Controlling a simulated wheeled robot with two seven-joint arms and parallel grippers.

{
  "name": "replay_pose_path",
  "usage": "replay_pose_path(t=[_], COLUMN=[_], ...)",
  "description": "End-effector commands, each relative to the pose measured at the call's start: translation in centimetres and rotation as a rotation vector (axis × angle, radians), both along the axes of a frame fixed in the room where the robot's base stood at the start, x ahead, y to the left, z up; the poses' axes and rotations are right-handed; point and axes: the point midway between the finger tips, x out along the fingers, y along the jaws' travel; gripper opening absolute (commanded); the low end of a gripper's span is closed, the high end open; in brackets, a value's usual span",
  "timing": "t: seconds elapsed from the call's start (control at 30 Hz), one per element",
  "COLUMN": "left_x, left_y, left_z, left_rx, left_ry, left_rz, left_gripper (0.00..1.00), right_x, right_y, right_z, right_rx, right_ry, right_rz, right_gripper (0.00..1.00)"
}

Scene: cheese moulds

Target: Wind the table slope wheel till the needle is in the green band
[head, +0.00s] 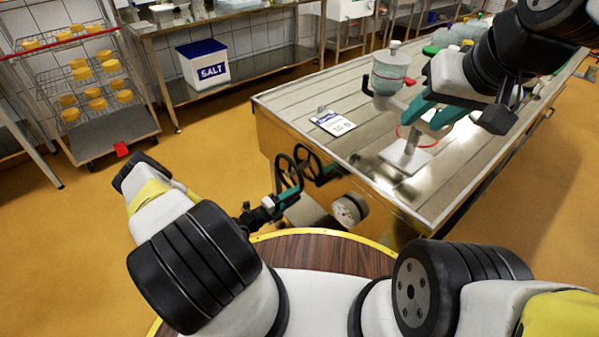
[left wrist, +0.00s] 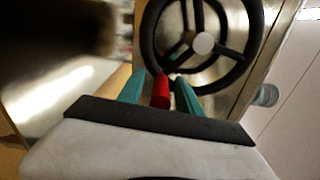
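The black slope wheel (head: 287,172) is on the near end of the steel table (head: 300,105); a second wheel shape beside it may be a reflection. In the left wrist view the wheel (left wrist: 150,40) has a pale hub and a red handle (left wrist: 160,91). My left gripper (head: 290,195) is at the wheel.
A white stand (head: 407,154) with a red ring and a pale container (head: 390,70) are near my right gripper. A sign (head: 333,123) lies on the table. A SALT bin (head: 203,64) and a cheese rack (head: 85,80) stand behind.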

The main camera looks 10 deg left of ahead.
Motion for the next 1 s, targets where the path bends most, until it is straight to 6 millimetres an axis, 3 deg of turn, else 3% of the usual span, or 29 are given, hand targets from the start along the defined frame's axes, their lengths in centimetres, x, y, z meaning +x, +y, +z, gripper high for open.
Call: replay_pose_path(t=[0.23,0.7,1.0], left_x=[-0.7,-5.5,-5.8], left_y=[0.7,5.1,5.3], left_z=[0.0,0.0,0.0], left_rx=[0.001,0.0,0.0], left_ry=[0.001,0.0,0.0], left_rz=[0.001,0.0,0.0], left_gripper=[0.41,0.41,0.41], right_x=[0.0,0.0,0.0], right_y=[0.0,0.0,0.0], right_z=[0.0,0.0,0.0], right_rx=[0.0,0.0,0.0], right_ry=[0.0,0.0,0.0], right_rz=[0.0,0.0,0.0], right_gripper=[0.36,0.36,0.36])
